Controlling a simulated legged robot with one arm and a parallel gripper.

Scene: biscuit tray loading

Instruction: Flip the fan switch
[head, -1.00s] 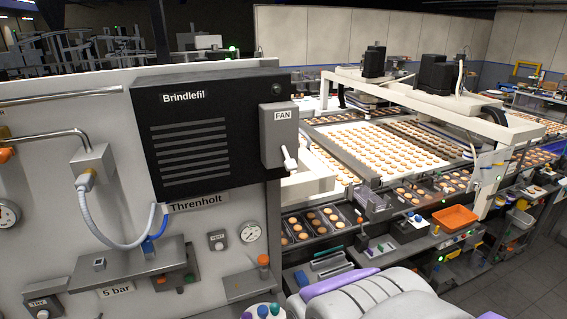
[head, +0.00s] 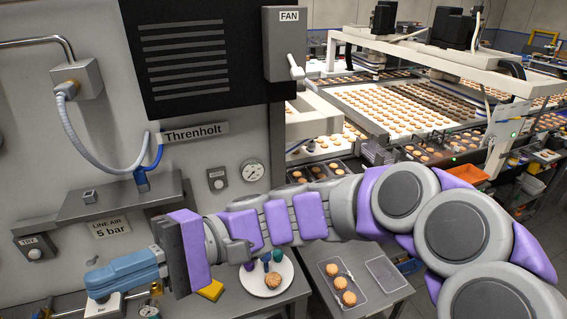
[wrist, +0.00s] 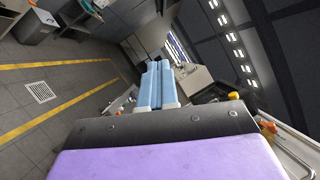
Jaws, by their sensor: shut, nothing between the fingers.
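The fingers also show in the wrist view (wrist: 156,84), closed side by side. The switch cannot be made out in the wrist view.
A grey shelf (head: 118,203) with a hose above it is on the wall over my gripper. A white plate (head: 288,284) with a biscuit and a clear tray (head: 328,268) of biscuits are on the bench under my arm. The biscuit conveyor (head: 420,105) lies behind at right.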

